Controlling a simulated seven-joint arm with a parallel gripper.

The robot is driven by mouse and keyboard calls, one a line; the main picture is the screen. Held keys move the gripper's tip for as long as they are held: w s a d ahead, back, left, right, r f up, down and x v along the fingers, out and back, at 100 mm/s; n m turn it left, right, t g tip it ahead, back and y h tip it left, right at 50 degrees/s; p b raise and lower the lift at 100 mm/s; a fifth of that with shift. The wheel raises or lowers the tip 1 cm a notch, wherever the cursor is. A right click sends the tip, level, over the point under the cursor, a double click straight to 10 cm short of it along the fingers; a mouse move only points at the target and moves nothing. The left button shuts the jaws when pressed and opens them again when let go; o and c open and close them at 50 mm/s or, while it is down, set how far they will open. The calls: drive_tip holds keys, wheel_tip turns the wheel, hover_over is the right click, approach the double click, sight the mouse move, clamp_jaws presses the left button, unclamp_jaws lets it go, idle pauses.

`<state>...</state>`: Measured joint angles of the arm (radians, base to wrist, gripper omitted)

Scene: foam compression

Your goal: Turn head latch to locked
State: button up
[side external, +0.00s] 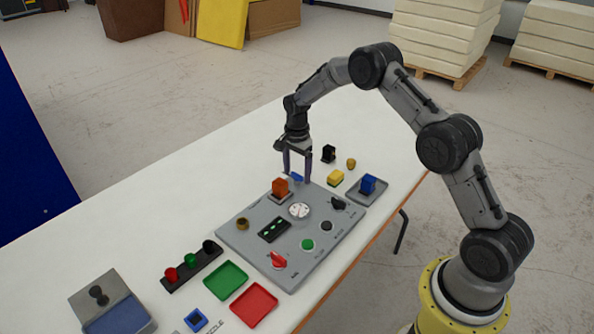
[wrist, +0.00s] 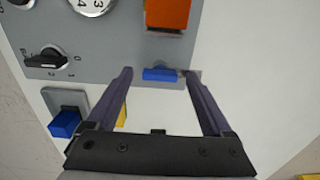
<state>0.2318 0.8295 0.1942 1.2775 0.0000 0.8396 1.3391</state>
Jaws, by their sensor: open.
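A small blue bar (wrist: 160,74) sits at the edge of the grey panel (side external: 243,254), close to the orange block (wrist: 168,14). It looks like the head latch, but I can read no label on it. It also shows in the side view (side external: 297,178), partly behind a finger. My gripper (wrist: 158,78) is open, with one finger on each side of the bar. In the side view my gripper (side external: 298,179) points down at the panel's far edge. I cannot tell whether either finger touches the bar.
A blue block on a grey tray (side external: 357,197), a yellow block (side external: 335,178) and a black piece (side external: 328,153) stand nearby. The table's far left is clear.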

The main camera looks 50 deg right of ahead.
clamp_jaws()
idle(0.4)
drive_tip(key=shift+n, duration=0.3)
drive_tip(key=n, duration=1.3)
drive_tip(key=shift+n, duration=2.1)
